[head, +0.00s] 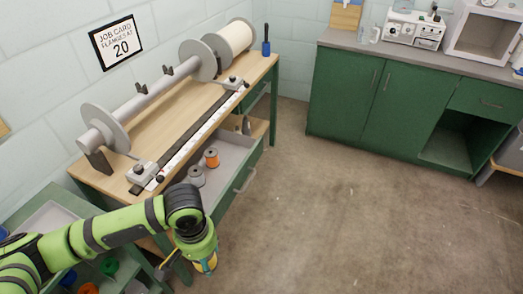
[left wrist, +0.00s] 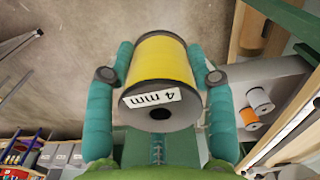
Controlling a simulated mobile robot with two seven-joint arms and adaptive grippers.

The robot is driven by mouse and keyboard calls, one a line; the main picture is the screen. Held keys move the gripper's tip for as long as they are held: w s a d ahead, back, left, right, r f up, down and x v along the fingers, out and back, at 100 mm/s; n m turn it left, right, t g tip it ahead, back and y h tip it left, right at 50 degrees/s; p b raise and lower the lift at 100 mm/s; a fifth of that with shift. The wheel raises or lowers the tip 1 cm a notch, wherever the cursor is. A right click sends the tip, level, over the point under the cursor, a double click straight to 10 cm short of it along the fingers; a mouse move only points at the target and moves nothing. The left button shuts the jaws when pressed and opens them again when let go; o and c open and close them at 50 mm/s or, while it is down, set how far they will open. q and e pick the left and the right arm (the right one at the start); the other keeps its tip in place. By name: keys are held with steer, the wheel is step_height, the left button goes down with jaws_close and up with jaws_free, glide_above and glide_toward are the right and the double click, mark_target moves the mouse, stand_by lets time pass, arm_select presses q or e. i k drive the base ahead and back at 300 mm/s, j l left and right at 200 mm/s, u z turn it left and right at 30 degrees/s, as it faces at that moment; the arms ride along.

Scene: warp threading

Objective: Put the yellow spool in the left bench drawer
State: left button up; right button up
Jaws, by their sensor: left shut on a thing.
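The yellow spool (left wrist: 162,65) carries a white "4 mm" label and sits between the two fingers of my left gripper (left wrist: 160,80) in the left wrist view. The gripper is shut on it. The left bench drawer (head: 222,160) is pulled open under the bench top. An orange spool (head: 211,157) and a grey spool (head: 196,176) stand in it. These spools also show at the right of the left wrist view. My right gripper does not show.
The wooden bench (head: 150,99) carries a long roller with flanges and a white ruler rail (head: 200,135). A green shelf unit with coloured spools (head: 109,267) stands at lower left. Green cabinets (head: 400,110) line the back. The floor (head: 350,220) is clear.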

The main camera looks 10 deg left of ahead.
mark_target(224, 158)
steer(key=i+l+u, duration=0.15)
steer(key=i, duration=0.3)
steer(key=i+l+u, duration=0.15)
steer(key=i, duration=0.3)
steer(key=i+l+u, duration=0.2)
steer(key=i+l, duration=0.15)
steer(key=i+l+u, duration=0.2)
steer(key=u, duration=0.2)
steer(key=i+l+u, duration=0.3)
steer(key=u, duration=0.15)
steer(key=i+l+u, duration=0.15)
steer(key=l+u, duration=0.25)
steer(key=i+l+u, duration=0.1)
steer(key=l+u, duration=0.7)
steer(key=l, duration=0.4)
